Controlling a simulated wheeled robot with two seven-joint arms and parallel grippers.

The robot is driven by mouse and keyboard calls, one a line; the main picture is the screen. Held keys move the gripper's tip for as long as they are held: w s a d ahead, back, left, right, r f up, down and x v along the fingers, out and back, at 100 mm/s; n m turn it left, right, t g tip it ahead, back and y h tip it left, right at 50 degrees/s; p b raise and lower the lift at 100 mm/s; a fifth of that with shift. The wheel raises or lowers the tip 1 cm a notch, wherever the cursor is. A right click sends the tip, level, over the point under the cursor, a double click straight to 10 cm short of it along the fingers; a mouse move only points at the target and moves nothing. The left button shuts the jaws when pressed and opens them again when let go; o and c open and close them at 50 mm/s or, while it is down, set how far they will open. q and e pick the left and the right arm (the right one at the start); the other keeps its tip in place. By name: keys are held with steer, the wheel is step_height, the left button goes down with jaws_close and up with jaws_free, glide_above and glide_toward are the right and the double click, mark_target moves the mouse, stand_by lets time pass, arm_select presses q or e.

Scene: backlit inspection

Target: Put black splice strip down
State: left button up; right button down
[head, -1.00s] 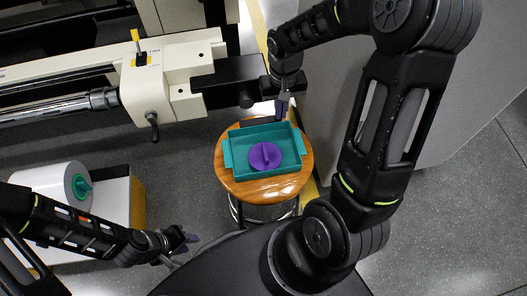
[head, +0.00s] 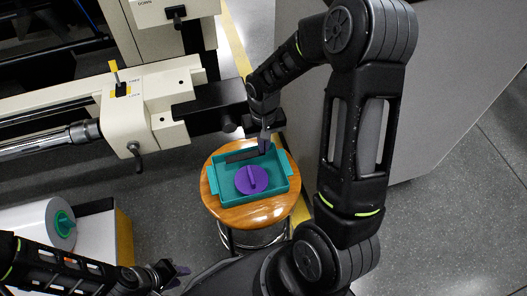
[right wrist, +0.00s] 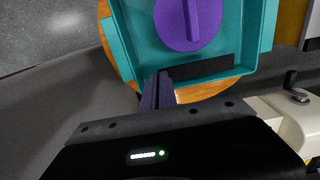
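The black splice strip (head: 241,156) is at the back inner side of the teal tray (head: 271,191), beside the purple disc (head: 251,180) with its raised grip. In the right wrist view the strip (right wrist: 207,69) runs right from my fingertips, inside the tray (right wrist: 118,30). My right gripper (head: 265,147) reaches down at the tray's back edge; its purple fingers (right wrist: 158,80) are close together at the strip's end and look shut on it. Whether the strip touches the tray floor is unclear. My left gripper (head: 178,274) is low at the left, away from the tray; its opening is unclear.
The tray stands on a round wooden stool (head: 217,211). A cream machine (head: 140,107) with a black knob and lever is close behind and left. A white roll with a green hub (head: 64,224) is at lower left. A grey cabinet (head: 430,120) stands right.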

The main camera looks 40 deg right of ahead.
steer(key=shift+f+b, duration=0.45)
steer(key=shift+f, duration=1.45)
steer(key=shift+f, duration=0.1)
steer(key=c, duration=1.7)
jaws_free()
steer(key=shift+r, duration=0.25)
step_height(320, 180, up, 12)
steer(key=p, duration=0.2)
steer(key=shift+f+p, duration=0.1)
steer(key=shift+p, duration=0.3)
